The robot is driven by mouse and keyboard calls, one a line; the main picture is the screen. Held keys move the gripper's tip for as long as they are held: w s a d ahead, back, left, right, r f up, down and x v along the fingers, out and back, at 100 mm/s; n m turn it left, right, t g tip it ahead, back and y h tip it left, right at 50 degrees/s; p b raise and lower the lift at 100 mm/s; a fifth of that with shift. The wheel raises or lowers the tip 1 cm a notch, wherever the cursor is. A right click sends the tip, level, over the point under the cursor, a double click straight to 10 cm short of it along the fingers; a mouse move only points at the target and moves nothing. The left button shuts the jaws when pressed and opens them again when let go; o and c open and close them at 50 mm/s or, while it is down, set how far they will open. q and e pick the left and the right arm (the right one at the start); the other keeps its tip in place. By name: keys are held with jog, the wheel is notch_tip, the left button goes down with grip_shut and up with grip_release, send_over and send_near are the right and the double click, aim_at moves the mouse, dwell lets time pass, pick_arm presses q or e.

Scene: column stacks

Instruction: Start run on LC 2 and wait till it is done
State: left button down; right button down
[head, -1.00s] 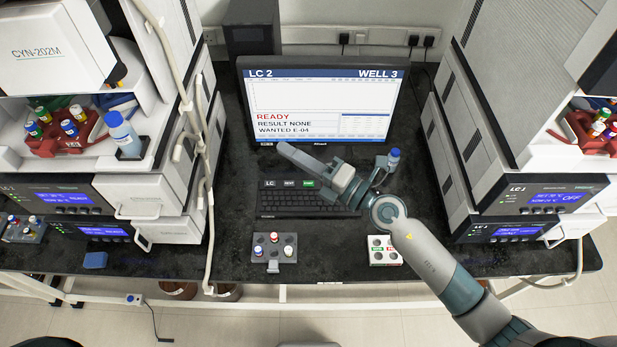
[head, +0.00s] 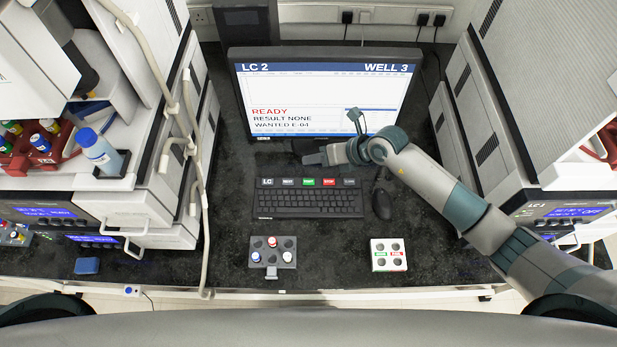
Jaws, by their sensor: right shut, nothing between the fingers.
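The monitor (head: 325,92) at the back of the bench reads LC 2, WELL 3, READY, RESULT NONE and WANTED E-04. The keyboard (head: 307,204) lies in front of it. Along its top edge are labelled keys: LC (head: 267,182), NEXT (head: 288,182), a green key (head: 308,182) and a red STOP key (head: 329,182), plus a dark one at the right end. My left gripper is out of view.
A mouse (head: 382,204) lies right of the keyboard. A grey vial rack (head: 272,254) and a white rack (head: 389,257) stand at the bench front. Instrument stacks rise at both sides. A blue-capped bottle (head: 98,150) sits on the left stack.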

jog(key=b, duration=0.6)
send_over(312, 183)
notch_tip(312, 183, down, 7)
jog(key=shift+r, duration=0.1)
jog(key=shift+f+b, duration=0.55)
jog(key=shift+f, duration=0.45)
jog(key=shift+f+b, duration=0.45)
jog(key=shift+f, duration=0.4)
dwell(2.1)
jog(key=shift+r, duration=0.2)
jog(key=shift+r+p, duration=0.7)
jog(key=shift+p, duration=0.2)
jog(key=shift+r+p, duration=2.25)
jog(key=shift+r, duration=0.25)
